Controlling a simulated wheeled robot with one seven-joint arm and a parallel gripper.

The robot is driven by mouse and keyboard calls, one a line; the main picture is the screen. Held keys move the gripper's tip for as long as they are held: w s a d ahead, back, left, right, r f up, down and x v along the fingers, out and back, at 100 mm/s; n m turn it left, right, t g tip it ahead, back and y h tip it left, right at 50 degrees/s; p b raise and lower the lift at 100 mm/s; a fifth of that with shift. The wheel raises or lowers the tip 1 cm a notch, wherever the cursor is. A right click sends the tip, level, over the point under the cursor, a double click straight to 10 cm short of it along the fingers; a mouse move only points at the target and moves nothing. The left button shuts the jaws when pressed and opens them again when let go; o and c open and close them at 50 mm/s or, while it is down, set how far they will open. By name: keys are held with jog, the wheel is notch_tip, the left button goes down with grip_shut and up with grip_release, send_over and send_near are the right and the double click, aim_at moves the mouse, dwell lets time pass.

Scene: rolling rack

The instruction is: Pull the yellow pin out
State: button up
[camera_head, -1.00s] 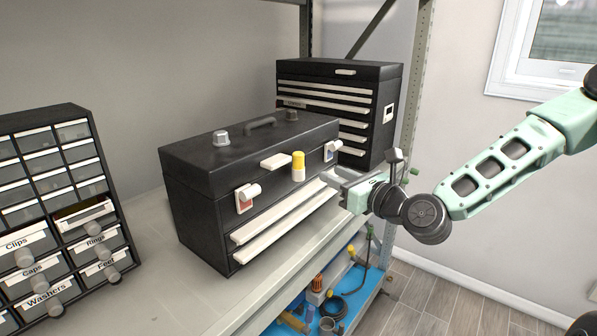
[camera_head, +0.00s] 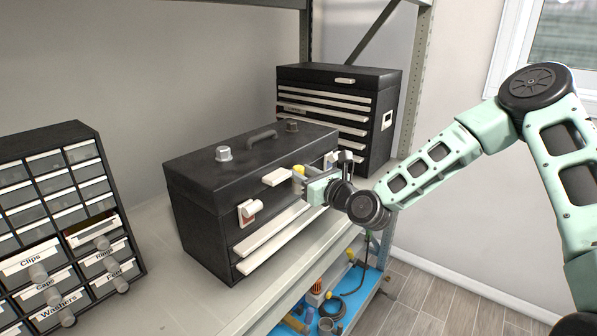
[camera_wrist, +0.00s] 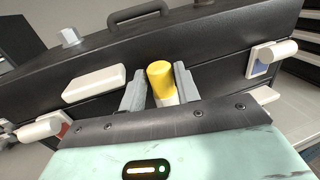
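The yellow pin (camera_head: 298,171) sits on the front of the black toolbox (camera_head: 204,215), between its two side latches. In the wrist view the yellow pin (camera_wrist: 160,76) has a yellow cap over a white lower part. My gripper (camera_head: 300,180) is at the pin. In the wrist view my gripper (camera_wrist: 158,88) has one finger on each side of the pin, with a visible gap at the left finger and a small one at the right. The pin's lower end is hidden behind the gripper body.
A white latch (camera_head: 250,209) with a red patch is left of the pin; a latch with a blue patch (camera_wrist: 265,62) is right. A white handle (camera_wrist: 94,83) lies close left. A drawer cabinet (camera_head: 60,225) and a second toolbox (camera_head: 345,82) flank the toolbox.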

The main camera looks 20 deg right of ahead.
jog(key=c, duration=0.6)
jog(key=shift+c, duration=0.2)
notch_tip(320, 180, up, 18)
jog(key=b, duration=0.3)
dwell(0.7)
